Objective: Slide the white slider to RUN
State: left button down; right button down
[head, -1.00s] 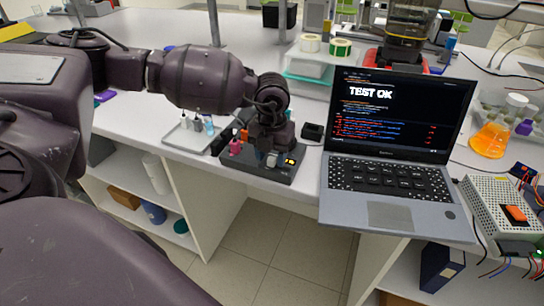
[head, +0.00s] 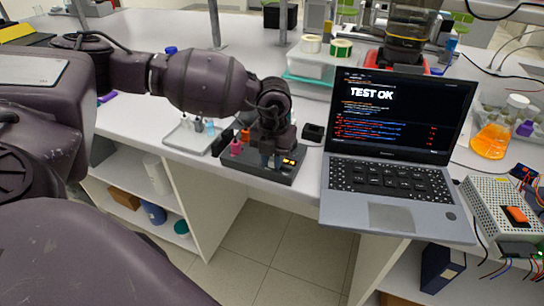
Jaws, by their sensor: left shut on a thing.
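The dark membrane rig (head: 240,168) sits at the front edge of the bench, left of the laptop. It carries a pink part (head: 236,148), an orange part (head: 245,135) and a small lit orange display (head: 289,162). My left gripper (head: 271,160) points down onto the rig, just left of the display, and is shut on the white slider. The slider itself is hidden by the fingers, and its position and any RUN mark are too small to read. My right gripper is not in view.
The open laptop (head: 388,180) showing "TEST OK" stands close on the right. A tray with small bottles (head: 190,138) lies to the left, and a small black box (head: 313,132) behind. An orange flask (head: 491,140) and a power supply (head: 500,205) are far right.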

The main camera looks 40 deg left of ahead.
aim_at(288, 170)
pick_arm(q)
jog(key=shift+w+d, duration=0.2)
jog(key=shift+d, duration=0.7)
jog(key=shift+w+d, duration=0.2)
jog(key=shift+d, duration=0.7)
jog(key=c, duration=1)
grip_release()
jog(key=shift+d, duration=0.15)
notch_tip(288, 170, up, 11)
jog(key=p, duration=0.1)
